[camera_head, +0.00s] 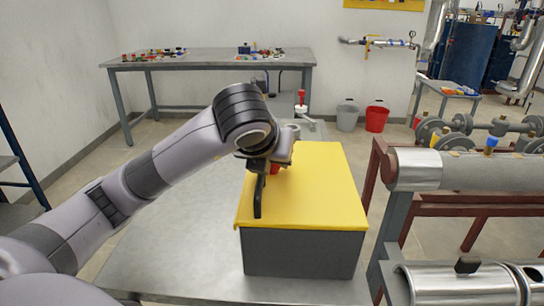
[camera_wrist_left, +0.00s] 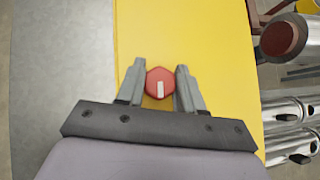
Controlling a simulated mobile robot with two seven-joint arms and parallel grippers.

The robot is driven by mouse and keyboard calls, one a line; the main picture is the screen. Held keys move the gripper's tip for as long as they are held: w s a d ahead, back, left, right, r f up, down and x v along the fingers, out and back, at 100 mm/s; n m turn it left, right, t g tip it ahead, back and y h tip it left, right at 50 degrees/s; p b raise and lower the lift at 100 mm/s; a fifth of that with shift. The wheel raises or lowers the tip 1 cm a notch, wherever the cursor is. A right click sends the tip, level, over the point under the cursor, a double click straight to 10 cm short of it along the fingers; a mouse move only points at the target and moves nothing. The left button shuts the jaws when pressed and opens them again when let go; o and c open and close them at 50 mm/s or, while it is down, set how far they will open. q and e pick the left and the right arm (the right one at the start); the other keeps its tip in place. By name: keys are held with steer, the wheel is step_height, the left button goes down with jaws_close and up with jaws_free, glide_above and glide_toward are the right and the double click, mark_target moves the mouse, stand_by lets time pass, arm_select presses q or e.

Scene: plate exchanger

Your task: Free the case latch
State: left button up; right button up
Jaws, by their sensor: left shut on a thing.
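The case (camera_head: 303,250) is a grey box with a yellow lid (camera_head: 325,185), standing on the metal table; the lid looks closed. The case latch is a red knob with a white mark, seen between my fingers in the left wrist view (camera_wrist_left: 159,90). In the head view only a bit of red shows under my left gripper (camera_head: 273,170). My left gripper is shut on the red latch, with one finger on each side in the left wrist view. My right gripper is not in view.
The metal table (camera_head: 180,235) is bare to the left of the case. Pipe sections on a red-brown frame (camera_head: 480,199) stand close to the right. A workbench (camera_head: 210,58) with small parts and two buckets (camera_head: 376,117) are at the back.

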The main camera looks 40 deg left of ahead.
arm_select(q)
steer(key=o, duration=0.7)
steer(key=shift+w+a, duration=0.1)
steer(key=shift+o, duration=0.2)
steer(key=shift+s+r, duration=0.2)
steer(key=p+v, duration=0.2)
steer(key=v, duration=0.4)
steer(key=shift+w+r, duration=0.1)
steer(key=shift+s, duration=0.3)
